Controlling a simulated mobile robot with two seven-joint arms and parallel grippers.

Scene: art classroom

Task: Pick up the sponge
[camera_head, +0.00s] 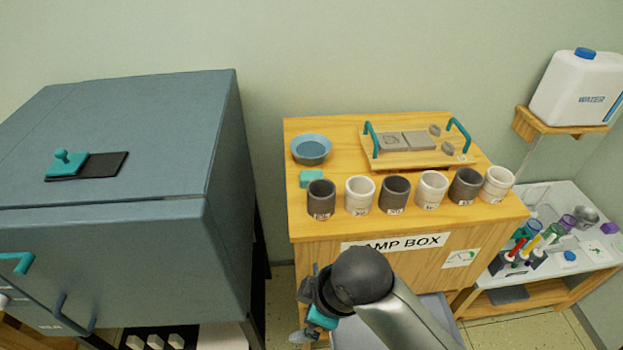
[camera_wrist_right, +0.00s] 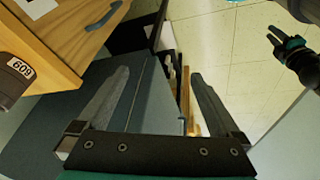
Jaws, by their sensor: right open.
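A small teal block (camera_head: 311,179), which looks like the sponge, lies on the wooden damp box top (camera_head: 345,137), in front of a blue bowl (camera_head: 311,149) and behind a dark cup (camera_head: 321,199). My right gripper (camera_head: 303,335) is low in front of the box in the head view, partly hidden by my arm, well away from the teal block. In the right wrist view my right gripper (camera_wrist_right: 160,95) has its two fingers wide apart with nothing between them.
Several dark and white cups (camera_head: 395,195) line the box's front edge. A board with teal handles (camera_head: 415,158) sits behind them. A large grey-blue cabinet (camera_head: 150,250) stands left, a white side table (camera_head: 590,250) right.

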